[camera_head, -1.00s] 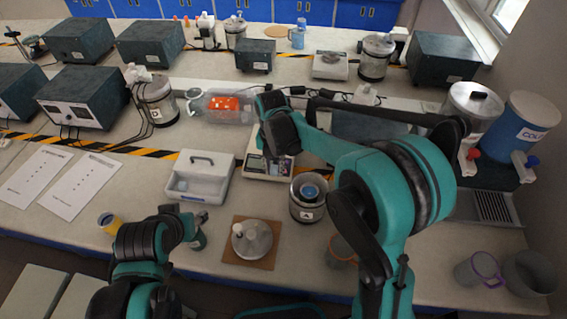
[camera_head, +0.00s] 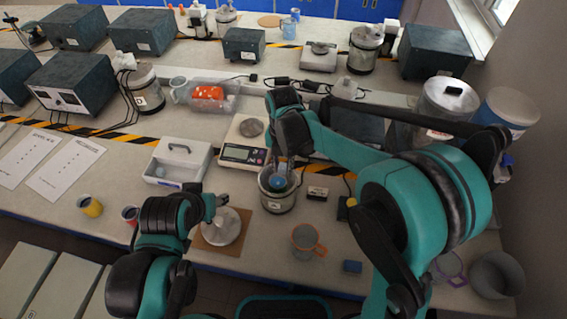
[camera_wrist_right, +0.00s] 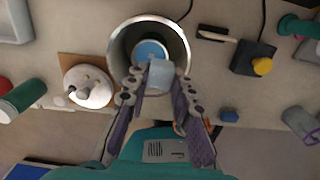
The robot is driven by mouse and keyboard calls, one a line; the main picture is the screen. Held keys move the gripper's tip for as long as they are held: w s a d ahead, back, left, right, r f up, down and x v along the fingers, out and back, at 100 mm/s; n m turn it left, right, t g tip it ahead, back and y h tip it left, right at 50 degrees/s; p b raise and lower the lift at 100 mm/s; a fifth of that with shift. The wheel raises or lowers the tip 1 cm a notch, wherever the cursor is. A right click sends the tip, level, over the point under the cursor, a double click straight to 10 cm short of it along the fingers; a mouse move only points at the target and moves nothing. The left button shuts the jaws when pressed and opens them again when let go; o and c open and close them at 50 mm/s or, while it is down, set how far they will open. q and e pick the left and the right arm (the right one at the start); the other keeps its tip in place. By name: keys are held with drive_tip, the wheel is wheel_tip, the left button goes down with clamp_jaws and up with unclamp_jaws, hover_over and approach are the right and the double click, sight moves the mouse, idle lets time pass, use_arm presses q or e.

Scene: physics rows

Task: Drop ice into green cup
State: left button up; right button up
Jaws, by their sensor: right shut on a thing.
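A pale, translucent ice cube (camera_wrist_right: 161,73) sits between the fingertips of my right gripper (camera_wrist_right: 162,88) in the right wrist view. This gripper is shut on it, over the mouth of a metal container (camera_wrist_right: 181,48) with something blue inside. In the head view, my right gripper (camera_head: 284,160) points down at this container (camera_head: 278,203). My left gripper (camera_head: 215,205) is near the flask; its jaws are too small to read. I cannot pick out a green cup with certainty. A dark green cylinder (camera_wrist_right: 24,96) at the wrist view's left edge may be a cup or my arm.
An orange-rimmed cup (camera_head: 304,242), a yellow cup (camera_head: 90,206) and a red cup (camera_head: 129,215) stand near the front edge. A scale (camera_head: 243,153) and a white box (camera_head: 178,162) stand behind. A purple-handled cup (camera_head: 447,267) is at right.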

wheel_tip(320, 180, down, 4)
drive_tip(key=shift+r+b, duration=0.25)
drive_tip(key=shift+b, duration=0.7)
drive_tip(key=o, duration=0.9)
drive_tip(key=shift+r, duration=0.15)
wheel_tip(320, 180, up, 12)
drive_tip(key=shift+f, duration=0.1)
